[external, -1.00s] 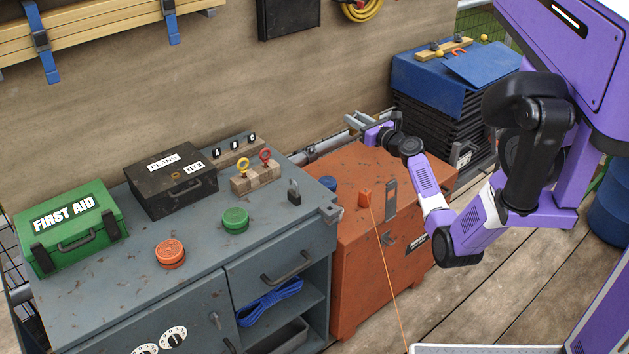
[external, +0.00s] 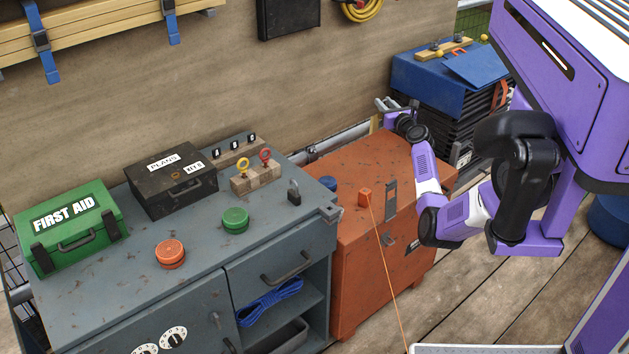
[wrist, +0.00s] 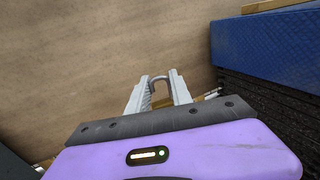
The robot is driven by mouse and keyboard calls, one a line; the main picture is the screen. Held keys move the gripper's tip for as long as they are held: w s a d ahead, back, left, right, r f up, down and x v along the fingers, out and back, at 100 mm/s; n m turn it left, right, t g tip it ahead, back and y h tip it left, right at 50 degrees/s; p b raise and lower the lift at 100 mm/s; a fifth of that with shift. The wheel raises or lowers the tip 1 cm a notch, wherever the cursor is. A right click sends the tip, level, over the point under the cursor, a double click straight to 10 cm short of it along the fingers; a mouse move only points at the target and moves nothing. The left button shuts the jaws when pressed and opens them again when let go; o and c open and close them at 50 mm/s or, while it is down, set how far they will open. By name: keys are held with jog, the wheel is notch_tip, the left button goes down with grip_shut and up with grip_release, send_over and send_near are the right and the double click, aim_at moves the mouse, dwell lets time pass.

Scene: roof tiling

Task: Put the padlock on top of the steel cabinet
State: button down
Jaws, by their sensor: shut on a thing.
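My gripper (wrist: 160,92) is shut on a padlock, whose grey shackle (wrist: 161,73) shows between the fingertips in the wrist view; its body is mostly hidden. In the external view my gripper (external: 388,104) is at the wall, above the back of the orange chest, and the held padlock cannot be made out. The grey steel cabinet (external: 110,275) stands at the left. Another dark padlock-shaped thing (external: 294,196) stands upright on its top near the right back corner.
The cabinet top also bears a green first aid box (external: 70,228), a black box (external: 170,188), orange (external: 170,254) and green (external: 235,220) round pieces, and a wooden block with rings (external: 256,180). A blue-topped stack (external: 420,75) stands right of my gripper.

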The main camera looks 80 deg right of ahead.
notch_tip(320, 180, down, 19)
jog(key=b, duration=1.2)
jog(key=shift+r, duration=0.3)
jog(key=c, duration=1.1)
grip_release()
jog(key=shift+c, duration=0.2)
jog(key=shift+f, duration=0.3)
jog(key=p+v, duration=0.3)
jog(key=v, duration=0.4)
jog(key=shift+s+r, duration=0.15)
jog(key=shift+s, duration=0.15)
jog(key=o, duration=0.3)
jog(key=shift+s+a, duration=0.15)
jog(key=shift+a, duration=0.15)
